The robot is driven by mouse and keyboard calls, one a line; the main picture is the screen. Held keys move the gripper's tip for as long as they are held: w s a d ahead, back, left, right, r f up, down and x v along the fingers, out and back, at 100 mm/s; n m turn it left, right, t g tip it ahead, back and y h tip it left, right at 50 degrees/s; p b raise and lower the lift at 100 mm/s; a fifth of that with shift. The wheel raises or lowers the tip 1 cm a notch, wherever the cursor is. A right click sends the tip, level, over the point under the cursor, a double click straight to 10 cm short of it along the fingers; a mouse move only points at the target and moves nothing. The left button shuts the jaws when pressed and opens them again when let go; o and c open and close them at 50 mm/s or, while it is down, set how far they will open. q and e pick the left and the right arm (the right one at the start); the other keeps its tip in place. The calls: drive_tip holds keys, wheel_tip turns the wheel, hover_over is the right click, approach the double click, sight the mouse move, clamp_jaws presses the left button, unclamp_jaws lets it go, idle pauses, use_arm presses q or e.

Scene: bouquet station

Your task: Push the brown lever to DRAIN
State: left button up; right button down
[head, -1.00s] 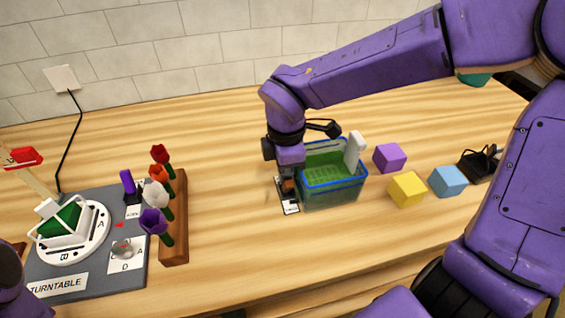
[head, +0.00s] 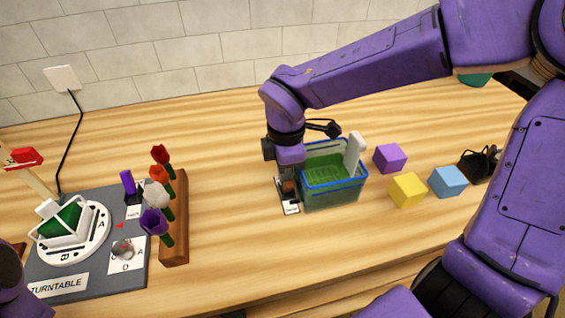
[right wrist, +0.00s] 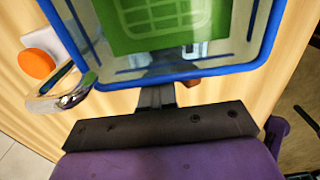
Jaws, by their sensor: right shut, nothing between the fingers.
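The brown lever (head: 289,187) stands on a small labelled plate (head: 291,209) at the left side of the clear, blue-rimmed basin (head: 334,184). My right gripper (head: 287,178) points down right at the lever and hides much of it. In the right wrist view, the shut, empty fingers (right wrist: 157,95) are beside the basin's blue rim (right wrist: 180,72), with a small brown piece (right wrist: 193,83) showing just right of them. I cannot tell whether they touch the lever. The plate's lettering is too small to read. My left gripper is out of view.
Purple (head: 390,158), yellow (head: 407,189) and blue (head: 448,181) blocks lie right of the basin. A wooden rack (head: 174,250) with flowers and the grey turntable base (head: 90,277) stand on the left. The table between rack and basin is clear.

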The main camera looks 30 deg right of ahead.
drive_tip(key=shift+s, duration=0.15)
drive_tip(key=shift+s+r, duration=0.1)
drive_tip(key=shift+r, duration=0.25)
wheel_tip(320, 180, up, 4)
drive_tip(key=p, duration=0.3)
drive_tip(key=shift+s+r, duration=0.1)
drive_tip(key=shift+r, duration=0.05)
wheel_tip(320, 180, up, 2)
drive_tip(key=shift+p, duration=0.8)
